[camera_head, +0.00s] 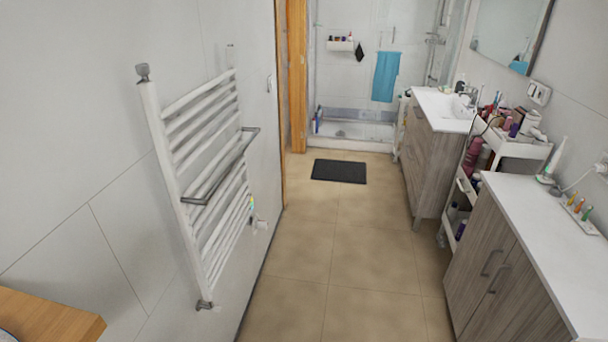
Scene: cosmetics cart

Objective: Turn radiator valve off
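A white ladder-style towel radiator (176,185) is mounted on the left wall, with a grey towel bar (228,170) across its front. A small white valve-like knob (259,224) sits low at its far end, beside a small multicoloured strip. A grey fitting (204,305) is at the bottom of its near upright. A grey cap (143,72) tops that upright. The knob is too small to tell its setting. My gripper is not in view.
The beige tiled floor (330,245) is clear between the radiator and the cabinets. A wooden cabinet with a white top (540,250) and a white cart (520,148) crowded with cosmetics line the right side. A wooden surface (45,318) juts in at lower left. A dark mat (339,171) lies farther back.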

